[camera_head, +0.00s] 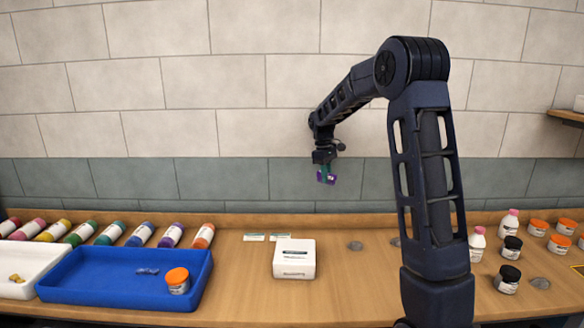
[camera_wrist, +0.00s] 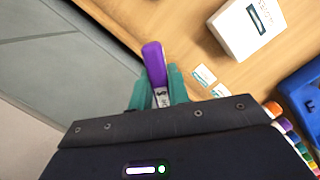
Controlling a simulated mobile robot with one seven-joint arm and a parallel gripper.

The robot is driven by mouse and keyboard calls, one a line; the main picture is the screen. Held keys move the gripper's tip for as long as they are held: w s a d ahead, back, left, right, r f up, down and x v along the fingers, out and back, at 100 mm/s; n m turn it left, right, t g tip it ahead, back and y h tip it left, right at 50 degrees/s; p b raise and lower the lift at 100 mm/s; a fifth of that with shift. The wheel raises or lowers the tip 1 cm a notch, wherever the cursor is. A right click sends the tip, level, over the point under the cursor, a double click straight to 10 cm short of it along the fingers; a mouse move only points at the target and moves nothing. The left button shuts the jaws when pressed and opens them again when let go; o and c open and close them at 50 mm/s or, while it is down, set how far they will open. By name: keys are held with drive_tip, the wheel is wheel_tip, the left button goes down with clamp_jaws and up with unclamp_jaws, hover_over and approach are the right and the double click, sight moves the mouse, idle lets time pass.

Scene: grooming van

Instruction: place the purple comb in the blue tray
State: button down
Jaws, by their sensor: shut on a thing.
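My gripper (camera_head: 325,168) is raised well above the back of the counter, right of the blue tray. It is shut on the purple comb (camera_head: 326,178). In the wrist view the purple comb (camera_wrist: 153,63) sticks out between the teal fingertips (camera_wrist: 160,92), and its lower part is hidden by them. The blue tray (camera_head: 90,291) is at the left of the counter, holding an orange-lidded jar (camera_head: 177,280) and a small blue item (camera_head: 148,271). A corner of the blue tray (camera_wrist: 300,90) shows at the right of the wrist view.
A white box (camera_head: 294,258) stands between the blue tray and my arm, with two small cards (camera_head: 267,237) behind it. Several coloured bottles (camera_head: 140,235) lie behind the tray. A white tray (camera_head: 25,262) is at far left. Jars and bottles (camera_head: 510,248) stand at right.

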drive_tip(key=s+d+r+m+y, duration=0.2)
drive_tip(key=d+m, duration=0.9)
drive_tip(key=d, duration=2.7)
drive_tip(key=s+d+m, duration=0.4)
drive_tip(key=s+d, duration=0.4)
drive_tip(key=d, duration=0.6)
drive_tip(key=s+d+m, duration=0.4)
drive_tip(key=s+d, duration=0.4)
drive_tip(key=d, duration=0.5)
drive_tip(key=w+a+f+n, duration=0.2)
drive_tip(key=a+n, duration=0.2)
drive_tip(key=a, duration=1.8)
drive_tip(key=s+a+f+n, duration=0.2)
drive_tip(key=s+a, duration=0.1)
drive_tip(key=a, duration=0.6)
drive_tip(key=s+a+f+n, duration=0.2)
drive_tip(key=s+a, duration=0.1)
drive_tip(key=a, duration=0.5)
drive_tip(key=shift+g+h, duration=0.3)
drive_tip(key=shift+g, duration=0.1)
wheel_tip(320, 180, down, 20)
drive_tip(key=shift+a+r, duration=0.15)
